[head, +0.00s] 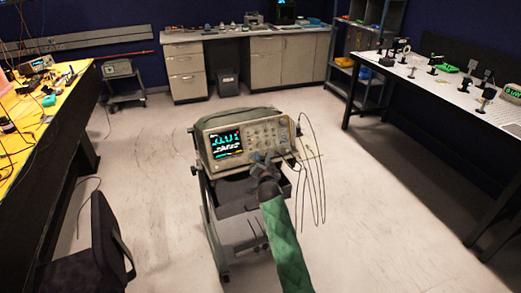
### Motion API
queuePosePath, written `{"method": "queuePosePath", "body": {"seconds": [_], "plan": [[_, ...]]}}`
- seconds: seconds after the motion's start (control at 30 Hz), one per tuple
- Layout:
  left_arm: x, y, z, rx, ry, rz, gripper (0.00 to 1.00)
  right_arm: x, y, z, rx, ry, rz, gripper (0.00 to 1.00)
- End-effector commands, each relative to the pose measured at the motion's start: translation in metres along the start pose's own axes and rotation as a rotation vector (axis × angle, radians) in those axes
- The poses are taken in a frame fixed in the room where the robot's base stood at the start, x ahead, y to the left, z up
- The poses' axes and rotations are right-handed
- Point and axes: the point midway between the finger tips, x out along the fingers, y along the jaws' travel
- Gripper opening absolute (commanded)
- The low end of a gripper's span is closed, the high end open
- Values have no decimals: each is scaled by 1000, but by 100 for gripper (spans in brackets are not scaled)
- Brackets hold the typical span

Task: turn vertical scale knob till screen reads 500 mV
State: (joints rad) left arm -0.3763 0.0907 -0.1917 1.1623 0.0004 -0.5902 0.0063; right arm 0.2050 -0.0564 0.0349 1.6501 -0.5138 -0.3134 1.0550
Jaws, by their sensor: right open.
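An oscilloscope (205,130) sits on a wheeled cart (212,225) in the middle of the room. Its lit screen (226,143) shows large cyan digits and smaller marks that are too small to read surely. Several knobs (262,130) are on the panel right of the screen; I cannot tell which is the vertical scale knob. My right gripper (263,158) is open at the lower part of this panel and hides some of it. I cannot tell whether it touches a knob. My left gripper is not in view.
Dark cables (316,185) hang from the oscilloscope's right side. A yellow-topped bench (50,115) stands left, with a dark chair (105,245) nearby. A white-topped bench (440,95) with small instruments is at right. Floor around the cart is mostly clear.

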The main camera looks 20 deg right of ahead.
Motion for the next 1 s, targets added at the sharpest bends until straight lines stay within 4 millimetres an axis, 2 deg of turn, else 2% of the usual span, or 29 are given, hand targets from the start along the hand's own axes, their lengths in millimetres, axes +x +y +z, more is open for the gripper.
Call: {"method": "queuePosePath", "body": {"seconds": [0.3, 0.5, 0.9, 0.93, 1.0], "plan": [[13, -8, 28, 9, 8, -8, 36, 44, -2, -4, -3, 0, 0, 41], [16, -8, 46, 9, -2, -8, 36, 64, -1, -2, -3, 1, -1, 41], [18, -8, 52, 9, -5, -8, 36, 71, -1, -1, -3, 1, -2, 41], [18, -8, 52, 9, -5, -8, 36, 71, -1, -1, -3, 1, -2, 40], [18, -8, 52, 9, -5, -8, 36, 71, -1, -1, -3, 1, -2, 26]]}}
